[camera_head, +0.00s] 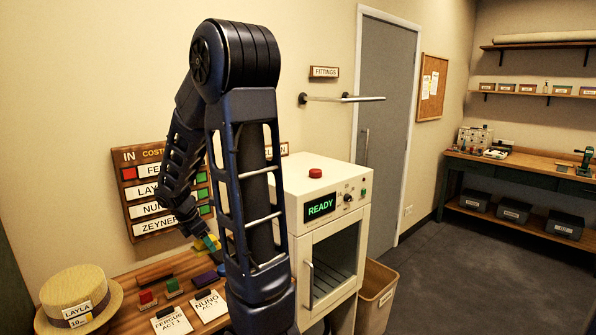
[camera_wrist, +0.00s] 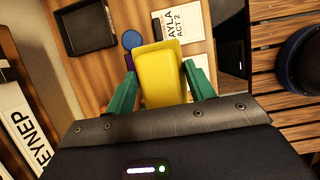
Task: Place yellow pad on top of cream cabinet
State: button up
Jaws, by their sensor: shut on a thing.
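The yellow pad (camera_wrist: 161,75) is between the green fingers of my gripper (camera_wrist: 160,88) in the wrist view, and the gripper is shut on it. In the head view my gripper (camera_head: 210,247) is above the wooden table, left of the cream cabinet, with a small bit of the yellow pad (camera_head: 211,242) showing. The cream cabinet (camera_head: 288,180) stands right of my arm, with a green READY display and a glass-fronted door. A red button (camera_head: 315,173) sits on its flat top. My arm hides the cabinet's left part.
The wooden table (camera_head: 150,277) holds a straw hat (camera_head: 80,298), small coloured pads and name cards (camera_head: 209,306). The wrist view shows a black tray (camera_wrist: 88,45), a blue round thing (camera_wrist: 132,40) and a LAYLA card (camera_wrist: 178,22). A bin (camera_head: 377,298) stands right of the cabinet.

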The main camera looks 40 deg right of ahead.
notch_tip(320, 180, up, 41)
jog(key=w+d+r, duration=0.2)
jog(key=w+d, duration=0.7)
jog(key=d, duration=0.3)
send_over(311, 166)
jog(key=a, duration=0.1)
notch_tip(311, 166, down, 2)
jog(key=f, duration=2.5)
jog(key=shift+s+a, duration=0.15)
jog(key=shift+a, duration=0.05)
jog(key=shift+f, duration=0.2)
jog(key=o, duration=1)
